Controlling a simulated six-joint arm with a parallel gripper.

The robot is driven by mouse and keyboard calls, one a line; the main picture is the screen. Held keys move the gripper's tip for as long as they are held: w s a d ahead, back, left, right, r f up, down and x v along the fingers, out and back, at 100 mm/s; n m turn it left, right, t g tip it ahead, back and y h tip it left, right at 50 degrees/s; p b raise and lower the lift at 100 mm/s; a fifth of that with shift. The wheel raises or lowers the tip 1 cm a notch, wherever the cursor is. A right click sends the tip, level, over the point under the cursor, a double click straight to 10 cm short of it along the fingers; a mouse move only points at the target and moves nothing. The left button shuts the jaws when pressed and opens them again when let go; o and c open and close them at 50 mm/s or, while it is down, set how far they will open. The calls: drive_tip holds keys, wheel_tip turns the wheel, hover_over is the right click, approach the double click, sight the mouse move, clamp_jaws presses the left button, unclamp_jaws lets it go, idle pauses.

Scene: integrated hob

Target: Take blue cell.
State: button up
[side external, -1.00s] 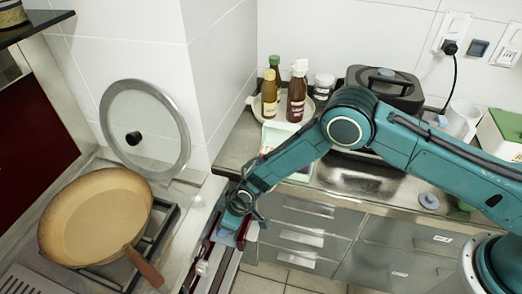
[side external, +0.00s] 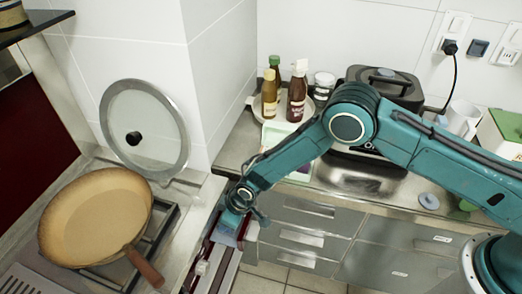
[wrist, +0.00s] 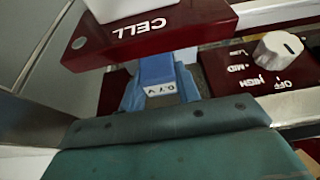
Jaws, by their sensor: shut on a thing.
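The blue cell (wrist: 157,72) shows in the wrist view as a small blue block with a pale label on its near end. My gripper (wrist: 160,88) is shut on it, with a light-blue finger at each side. The cell's far end passes behind the dark red panel marked CELL (wrist: 150,32), so I cannot tell whether it is clear of its bay. In the side view my gripper (side external: 238,210) is low over the red front of the hob unit (side external: 217,262), and the cell is too small to make out there.
A white knob (wrist: 278,50) with OFF, HIGH, MID and LOW marks sits at right in the wrist view. A pan (side external: 95,215) stands on the hob, its handle pointing towards the front. A glass lid (side external: 145,120) leans on the wall. Bottles (side external: 297,95) stand on the counter.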

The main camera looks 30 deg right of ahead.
drive_tip(key=shift+r, duration=0.3)
drive_tip(key=shift+r, duration=0.35)
drive_tip(key=shift+r, duration=0.45)
drive_tip(key=shift+r, duration=1.9)
